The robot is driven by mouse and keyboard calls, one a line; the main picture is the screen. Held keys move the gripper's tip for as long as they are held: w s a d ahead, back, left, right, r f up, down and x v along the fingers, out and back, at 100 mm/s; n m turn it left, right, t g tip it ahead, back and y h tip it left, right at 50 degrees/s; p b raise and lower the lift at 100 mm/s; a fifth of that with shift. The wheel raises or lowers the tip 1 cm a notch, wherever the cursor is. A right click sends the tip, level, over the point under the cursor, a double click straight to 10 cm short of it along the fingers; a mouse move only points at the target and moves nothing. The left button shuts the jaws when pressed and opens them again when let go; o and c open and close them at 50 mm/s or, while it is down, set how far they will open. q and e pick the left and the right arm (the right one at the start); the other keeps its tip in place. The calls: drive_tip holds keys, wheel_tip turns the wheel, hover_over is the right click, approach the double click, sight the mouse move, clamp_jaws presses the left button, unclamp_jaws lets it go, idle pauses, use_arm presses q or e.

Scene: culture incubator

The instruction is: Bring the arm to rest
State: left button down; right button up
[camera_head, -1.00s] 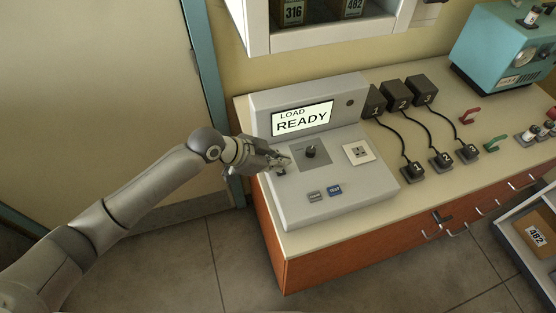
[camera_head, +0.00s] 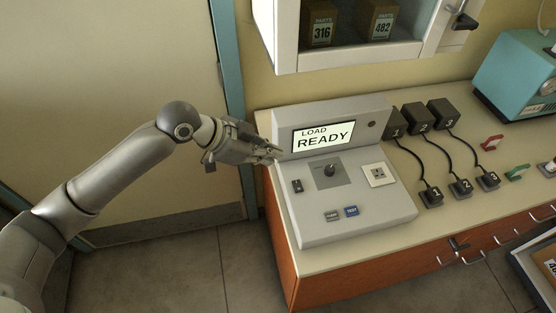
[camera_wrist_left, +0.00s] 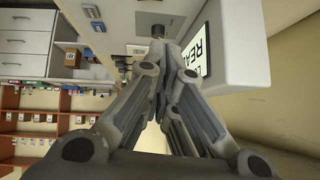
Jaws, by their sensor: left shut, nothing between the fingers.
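My left arm comes in from the left in the head view. Its gripper (camera_head: 272,153) is shut and empty, held at the left edge of the grey control console (camera_head: 375,220), near the screen (camera_head: 323,136) that reads "LOAD READY". The small black switch (camera_head: 297,186) on the console lies just below and right of the fingertips, apart from them in the picture. In the left wrist view the gripper's fingers (camera_wrist_left: 160,38) meet, with the console face beyond them. My right gripper is not in view.
The console stands on a bench (camera_head: 440,214) with orange fronts. Numbered black adapters (camera_head: 419,115) with cords stand to its right. A white wall cabinet (camera_head: 363,50) hangs above, and a teal device (camera_head: 520,75) is at the far right. Floor in front is clear.

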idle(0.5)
use_arm(q)
drive_tip(key=w+a+f+n+t+y+b, duration=0.1)
drive_tip(key=w+a+f+n, duration=0.2)
drive_tip(key=f, duration=0.5)
drive_tip(key=w+a+f+n+t+y+b, duration=0.1)
drive_tip(key=w+a+f+n+t, duration=0.2)
drive_tip(key=f, duration=0.4)
drive_tip(key=s+a+f+n+g+y, duration=0.1)
drive_tip(key=s+a+f, duration=0.15)
drive_tip(key=f, duration=0.55)
drive_tip(key=s+a+f+n+y, duration=0.1)
drive_tip(key=s+a+f+n, duration=0.15)
drive_tip(key=f, duration=0.55)
drive_tip(key=s+a+f+n+g+y, duration=0.1)
drive_tip(key=s+a+f+y, duration=0.1)
drive_tip(key=a+f, duration=0.35)
drive_tip(key=s+a+f+n+g+y+b, duration=0.2)
drive_tip(key=s+f, duration=1.6)
drive_tip(key=s, duration=0.1)
drive_tip(key=s+f+g, duration=0.1)
drive_tip(key=s+f, duration=0.2)
drive_tip(key=s, duration=0.8)
drive_tip(key=s+d+f+g, duration=0.1)
drive_tip(key=s+f, duration=0.2)
drive_tip(key=s, duration=0.8)
drive_tip(key=shift+s+d+f+g+b, duration=0.15)
drive_tip(key=shift+f+g+b, duration=0.2)
drive_tip(key=shift+g, duration=0.05)
